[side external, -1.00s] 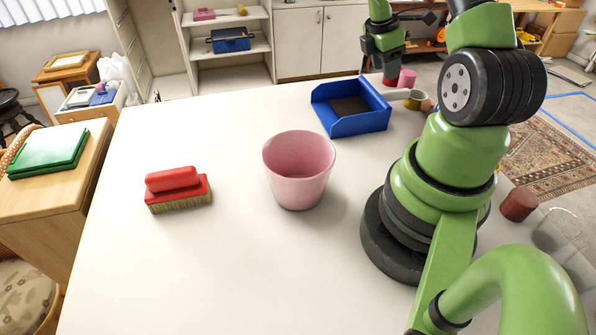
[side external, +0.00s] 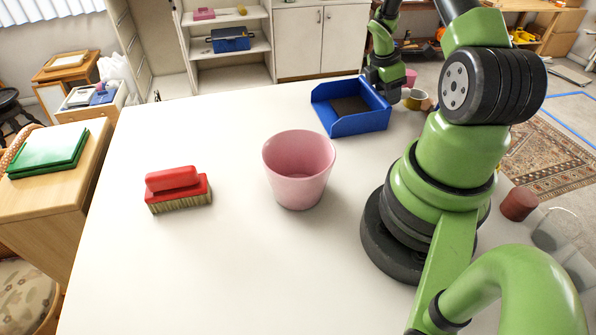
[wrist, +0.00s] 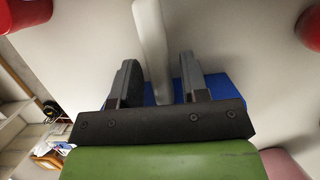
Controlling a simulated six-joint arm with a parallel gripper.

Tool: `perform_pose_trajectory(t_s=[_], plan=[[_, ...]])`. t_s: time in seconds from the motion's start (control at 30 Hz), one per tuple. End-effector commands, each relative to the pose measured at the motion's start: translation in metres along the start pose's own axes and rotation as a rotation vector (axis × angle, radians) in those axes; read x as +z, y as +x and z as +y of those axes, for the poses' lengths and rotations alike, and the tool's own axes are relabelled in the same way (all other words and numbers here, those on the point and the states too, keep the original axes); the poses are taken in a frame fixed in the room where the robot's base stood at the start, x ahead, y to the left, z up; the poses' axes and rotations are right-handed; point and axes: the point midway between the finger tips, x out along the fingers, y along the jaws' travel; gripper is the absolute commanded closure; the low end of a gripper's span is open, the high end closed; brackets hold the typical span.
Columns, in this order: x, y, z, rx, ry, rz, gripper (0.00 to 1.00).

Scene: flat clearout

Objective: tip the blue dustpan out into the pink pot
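The blue dustpan (side external: 362,123) sits on the white table in the side view, with a dark patch, perhaps its load, on its floor. The pink pot (side external: 298,180) stands upright in front of it, apart from it; its visible inside looks empty. My gripper (side external: 391,96) is down at the dustpan's right end and hides most of the handle. In the wrist view, the pale grey handle (wrist: 152,45) runs between my two open fingers, with small gaps on both sides. Part of the blue pan (wrist: 222,88) shows behind the fingers.
A red brush (side external: 178,188) lies left of the pot. A mug (side external: 416,99) and a pink item (side external: 410,78) stand close to my gripper. A dark red cylinder (side external: 518,204) is right of my base. The table's front left is clear.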

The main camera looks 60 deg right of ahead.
Motion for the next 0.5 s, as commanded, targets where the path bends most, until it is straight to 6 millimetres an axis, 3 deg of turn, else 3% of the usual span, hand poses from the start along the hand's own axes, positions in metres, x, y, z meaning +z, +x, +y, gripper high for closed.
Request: perform_pose_trajectory(t_s=[0.03, 0.17, 0.5], plan=[[0.0, -0.0001, 0.0, 0.0, 0.0, 0.0, 0.72], [0.0, -0.0002, 0.0, 0.0, 0.0, 0.0, 1.0], [0.0004, -0.0016, 0.0002, 0.001, 0.001, 0.0, 1.0]])
